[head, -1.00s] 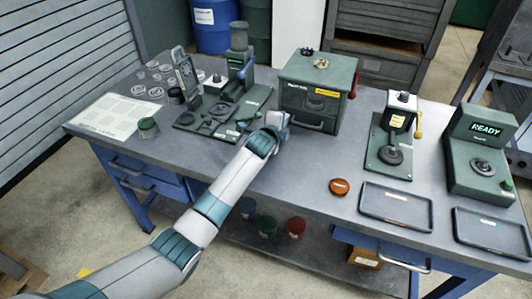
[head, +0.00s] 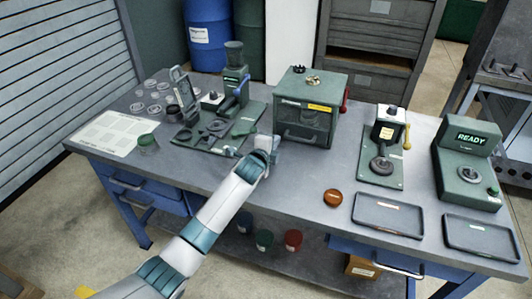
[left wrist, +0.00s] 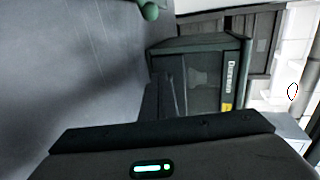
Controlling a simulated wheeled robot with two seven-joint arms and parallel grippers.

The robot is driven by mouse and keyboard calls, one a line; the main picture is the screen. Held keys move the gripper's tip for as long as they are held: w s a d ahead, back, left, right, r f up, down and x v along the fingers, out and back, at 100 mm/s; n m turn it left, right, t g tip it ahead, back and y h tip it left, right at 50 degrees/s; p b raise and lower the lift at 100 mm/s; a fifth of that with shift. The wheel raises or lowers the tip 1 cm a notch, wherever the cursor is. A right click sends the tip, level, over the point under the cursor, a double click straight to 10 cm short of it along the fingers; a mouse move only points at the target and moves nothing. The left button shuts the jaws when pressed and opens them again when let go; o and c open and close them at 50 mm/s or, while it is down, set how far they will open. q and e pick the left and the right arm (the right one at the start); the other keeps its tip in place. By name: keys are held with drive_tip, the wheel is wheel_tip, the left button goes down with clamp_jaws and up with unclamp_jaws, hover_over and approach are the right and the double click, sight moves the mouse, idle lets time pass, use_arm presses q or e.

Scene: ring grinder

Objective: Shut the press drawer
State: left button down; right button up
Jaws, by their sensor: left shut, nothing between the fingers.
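The press is a green box (head: 324,92) at the back middle of the bench, with a yellow label and a red lever on its right side. Its drawer front (head: 298,128) with a bar handle (head: 300,138) is low on the side facing me. It looks nearly flush, but I cannot tell if it is fully shut. In the left wrist view the press (left wrist: 205,75) appears sideways, with a dark part projecting left, partly hidden by my gripper body. My left gripper (head: 270,146) is shut and empty, just left of and in front of the drawer. My right gripper is out of view.

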use_arm(q)
drive_tip(key=shift+s+a, duration=0.2)
drive_tip(key=shift+s, duration=0.3)
drive_tip(key=shift+b+v, duration=0.75)
drive_tip(key=shift+v, duration=3.1)
drive_tip(key=shift+r, duration=0.1)
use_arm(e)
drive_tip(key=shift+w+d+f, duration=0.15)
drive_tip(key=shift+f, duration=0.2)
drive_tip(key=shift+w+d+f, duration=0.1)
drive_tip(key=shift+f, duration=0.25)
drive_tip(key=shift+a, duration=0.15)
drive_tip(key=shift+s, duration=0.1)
